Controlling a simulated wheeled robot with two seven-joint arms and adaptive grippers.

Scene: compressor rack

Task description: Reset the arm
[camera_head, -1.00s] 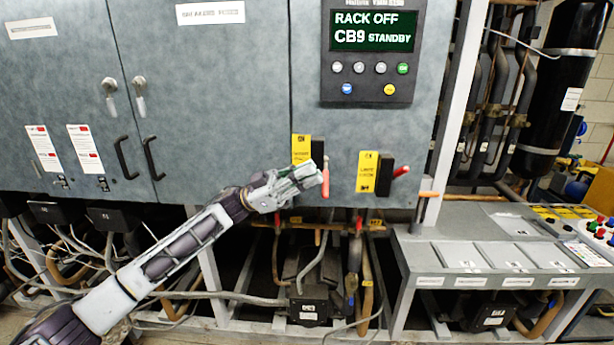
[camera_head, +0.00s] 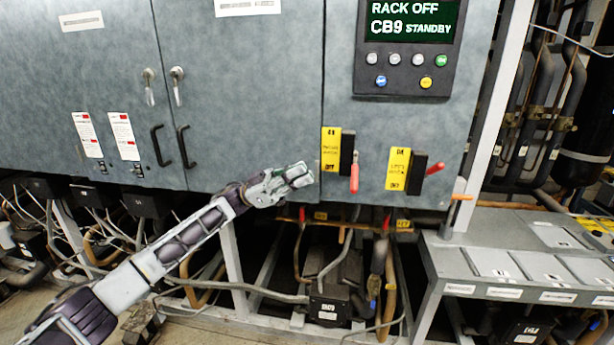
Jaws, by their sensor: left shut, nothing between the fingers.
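My left arm reaches in from the lower left. Its gripper (camera_head: 299,176) is shut and empty, in front of the grey cabinet's lower edge. It is to the left of a red-handled switch (camera_head: 354,178) with a yellow label, with a visible gap in the picture. That red handle hangs down. A second red-handled switch (camera_head: 434,169) to the right has its handle angled up to the right. The display panel (camera_head: 410,35) above reads "RACK OFF" and "CB9 STANDBY". My right gripper is not in view.
The grey cabinet (camera_head: 240,90) has two black door handles and two keys. Pipes, cables and a black box (camera_head: 329,309) lie below it. A grey console (camera_head: 490,240) juts out at the right. An orange lever (camera_head: 461,197) sticks out at the cabinet's lower right.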

